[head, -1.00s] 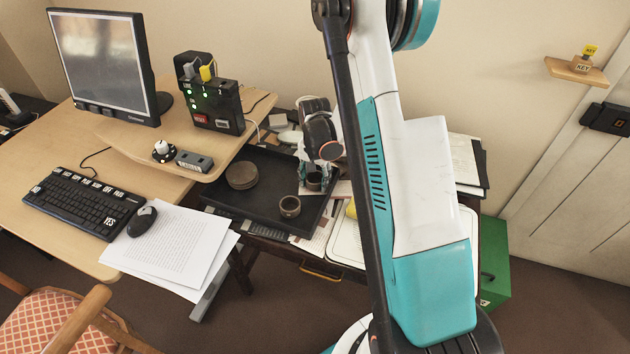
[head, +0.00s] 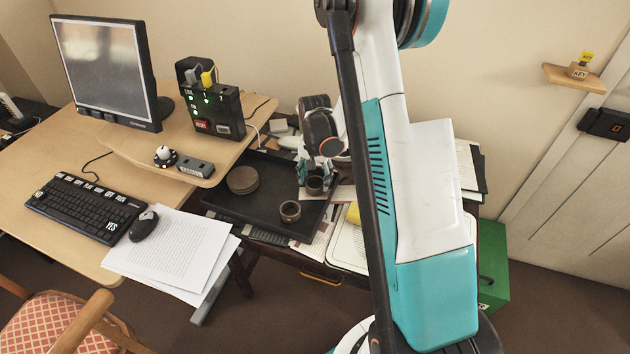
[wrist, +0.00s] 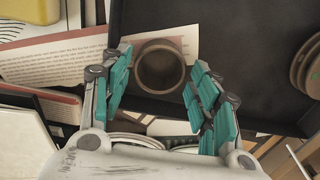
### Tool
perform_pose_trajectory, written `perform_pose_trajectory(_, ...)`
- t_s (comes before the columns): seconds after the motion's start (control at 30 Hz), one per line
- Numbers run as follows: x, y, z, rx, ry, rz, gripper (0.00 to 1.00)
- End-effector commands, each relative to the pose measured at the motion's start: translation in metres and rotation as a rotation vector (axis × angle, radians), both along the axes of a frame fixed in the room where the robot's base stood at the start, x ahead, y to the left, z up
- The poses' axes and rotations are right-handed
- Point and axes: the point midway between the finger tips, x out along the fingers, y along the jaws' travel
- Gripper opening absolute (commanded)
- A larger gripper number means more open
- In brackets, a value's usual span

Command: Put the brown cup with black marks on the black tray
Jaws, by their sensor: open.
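A second dark brown cup (head: 315,187) is at the tray's right side, just under my gripper (head: 316,176). In the wrist view this second cup (wrist: 160,70) is seen from above, empty, between the fingertips of my open gripper (wrist: 158,75), with a gap on each side. It overlaps the tray's edge and a sheet of paper there; I cannot tell which bears it. The tray (wrist: 235,60) fills the upper right. Black marks cannot be made out on either cup.
A round brown stack (head: 243,180) lies on the tray's left part and shows at the right in the wrist view (wrist: 308,65). Papers and a yellow object (head: 353,213) lie right of the tray. The desk with monitor (head: 105,70) and keyboard (head: 85,207) is at left.

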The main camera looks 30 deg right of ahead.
Motion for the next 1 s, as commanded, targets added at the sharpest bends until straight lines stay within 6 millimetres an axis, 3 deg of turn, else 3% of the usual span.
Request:
perform_pose_trajectory(0.1, 0.000, 0.000, 0.032, 0.000, 0.000, 0.000, 0.56)
perform_pose_trajectory(0.4, 0.000, 0.000, 0.081, 0.000, 0.000, 0.000, 0.56)
perform_pose_trajectory(0.6, 0.000, 0.000, 0.091, 0.000, 0.000, 0.000, 0.56)
perform_pose_trajectory(1.0, 0.000, 0.000, 0.091, 0.000, 0.000, 0.000, 0.56)
